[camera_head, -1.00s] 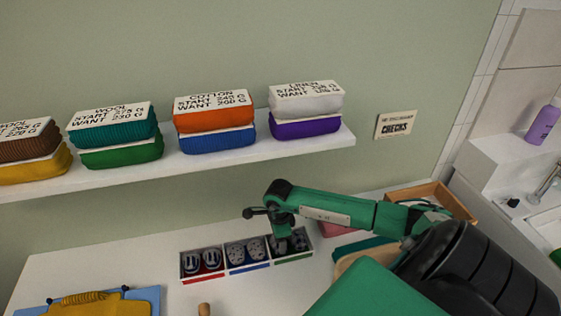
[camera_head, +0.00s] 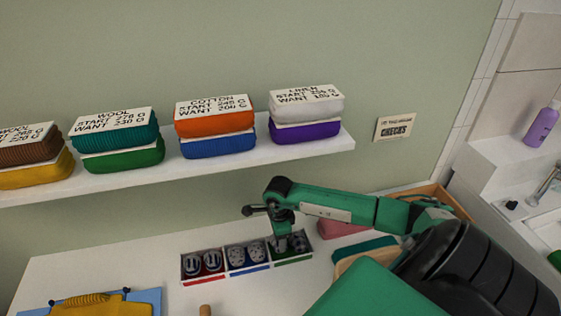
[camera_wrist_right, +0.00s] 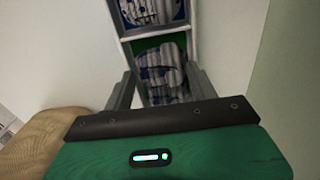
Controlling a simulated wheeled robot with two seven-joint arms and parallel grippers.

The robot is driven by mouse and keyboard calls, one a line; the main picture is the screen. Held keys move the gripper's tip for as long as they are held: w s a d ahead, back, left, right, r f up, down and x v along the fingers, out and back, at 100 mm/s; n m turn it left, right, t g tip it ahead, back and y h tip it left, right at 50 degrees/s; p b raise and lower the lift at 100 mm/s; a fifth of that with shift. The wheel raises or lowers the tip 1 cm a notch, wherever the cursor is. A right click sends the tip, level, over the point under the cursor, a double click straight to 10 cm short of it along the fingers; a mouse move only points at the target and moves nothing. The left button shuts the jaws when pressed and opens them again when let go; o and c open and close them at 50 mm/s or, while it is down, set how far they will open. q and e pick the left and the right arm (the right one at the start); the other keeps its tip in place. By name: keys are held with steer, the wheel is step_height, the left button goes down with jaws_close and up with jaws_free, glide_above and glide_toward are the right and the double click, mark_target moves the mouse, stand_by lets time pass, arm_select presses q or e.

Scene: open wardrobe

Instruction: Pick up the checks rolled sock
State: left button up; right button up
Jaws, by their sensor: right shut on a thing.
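A row of three small boxes stands on the white counter, with red (camera_head: 203,278), blue (camera_head: 249,269) and green (camera_head: 292,260) fronts. Each holds rolled grey-and-dark socks. My right gripper (camera_head: 290,244) points down into the green box and is shut on a rolled sock there. In the right wrist view this sock (camera_wrist_right: 160,60), pale grey with dark blue patches, sits between the two fingers (camera_wrist_right: 160,92) over the green floor. Its pattern is too blurred to name. A second patterned sock (camera_wrist_right: 148,10) shows in the blue box beyond. My left gripper is out of view.
A wall sign (camera_head: 395,127) reads CHECKS. A white shelf (camera_head: 330,145) with labelled folded stacks hangs above the counter. A blue board with a yellow item (camera_head: 90,303) lies front left. A wooden tray (camera_head: 440,197) and folded cloths (camera_head: 365,250) are at the right.

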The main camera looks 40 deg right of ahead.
steer(key=shift+r+p, duration=0.95)
steer(key=shift+r, duration=1.4)
steer(key=shift+a, duration=0.1)
